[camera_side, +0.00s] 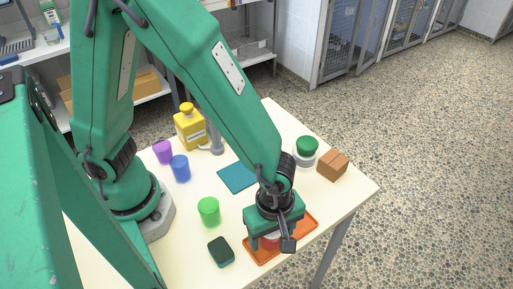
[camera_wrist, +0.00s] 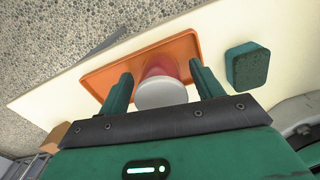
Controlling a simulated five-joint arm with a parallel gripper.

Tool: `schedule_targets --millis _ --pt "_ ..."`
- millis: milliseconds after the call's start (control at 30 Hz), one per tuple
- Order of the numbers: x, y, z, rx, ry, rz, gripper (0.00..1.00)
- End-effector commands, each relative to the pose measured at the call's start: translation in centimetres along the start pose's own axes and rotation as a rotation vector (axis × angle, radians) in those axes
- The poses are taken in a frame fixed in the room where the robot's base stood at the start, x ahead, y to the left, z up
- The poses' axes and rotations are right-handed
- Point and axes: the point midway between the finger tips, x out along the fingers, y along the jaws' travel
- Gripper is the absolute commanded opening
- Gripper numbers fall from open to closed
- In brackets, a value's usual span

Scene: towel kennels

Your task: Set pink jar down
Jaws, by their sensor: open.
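The pink jar with a pale lid (camera_wrist: 160,90) stands on the orange tray (camera_wrist: 189,47) in the wrist view. My gripper (camera_wrist: 160,82) is open, with one finger on each side of the jar. Whether either finger touches it I cannot tell. In the side view my gripper (camera_side: 270,243) is low over the orange tray (camera_side: 309,222), and the jar is mostly hidden beneath it.
A dark green sponge-like block (camera_side: 221,252) and a green cup (camera_side: 208,211) are left of the tray. A teal cloth (camera_side: 238,177), a white jar with a green lid (camera_side: 306,150) and a brown box (camera_side: 333,165) are behind. Blue (camera_side: 180,168) and purple (camera_side: 162,151) cups and a yellow bottle (camera_side: 189,125) stand farther back.

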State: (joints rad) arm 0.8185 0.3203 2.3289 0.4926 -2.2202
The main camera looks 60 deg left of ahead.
Motion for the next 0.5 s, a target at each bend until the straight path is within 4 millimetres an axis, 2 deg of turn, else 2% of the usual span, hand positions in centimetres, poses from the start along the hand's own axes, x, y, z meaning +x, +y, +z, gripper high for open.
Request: schedule_targets --millis 267,500 --pt "-2.6 0.1 0.1 0.0 -0.003 0.003 0.66" --pt "-5.8 0.1 0.1 0.0 -0.003 0.004 0.66"
